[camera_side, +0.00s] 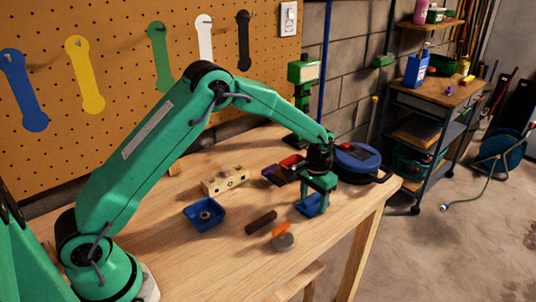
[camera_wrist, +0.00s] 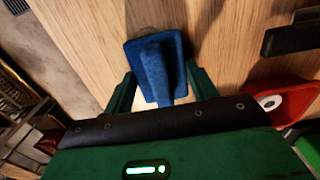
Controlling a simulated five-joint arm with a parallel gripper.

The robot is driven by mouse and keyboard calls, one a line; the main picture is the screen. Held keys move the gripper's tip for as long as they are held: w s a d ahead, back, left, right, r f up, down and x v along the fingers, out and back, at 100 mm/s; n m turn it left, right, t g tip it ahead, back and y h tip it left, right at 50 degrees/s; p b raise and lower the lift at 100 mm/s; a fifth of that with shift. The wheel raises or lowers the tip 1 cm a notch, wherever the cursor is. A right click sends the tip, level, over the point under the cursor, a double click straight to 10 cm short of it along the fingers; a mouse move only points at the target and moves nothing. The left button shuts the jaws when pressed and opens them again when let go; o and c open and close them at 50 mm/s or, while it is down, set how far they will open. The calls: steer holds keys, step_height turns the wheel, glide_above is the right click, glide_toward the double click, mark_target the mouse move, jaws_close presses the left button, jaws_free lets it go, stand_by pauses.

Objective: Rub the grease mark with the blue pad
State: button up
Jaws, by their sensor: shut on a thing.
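The blue pad (camera_side: 309,206) is at the right part of the wooden bench, under my gripper (camera_side: 317,187). In the wrist view the pad (camera_wrist: 146,52) has a flat square base and a raised blue grip. The two green fingers of my gripper (camera_wrist: 163,88) stand on either side of that grip, shut on it. The pad is at or very close to the bench top; I cannot tell whether it touches.
Bare wood lies front right of the pad.

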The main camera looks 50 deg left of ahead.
mark_target(299, 216)
steer(key=shift+s, duration=2.8)
step_height(299, 216, up, 8)
steer(key=shift+s+r, duration=0.1)
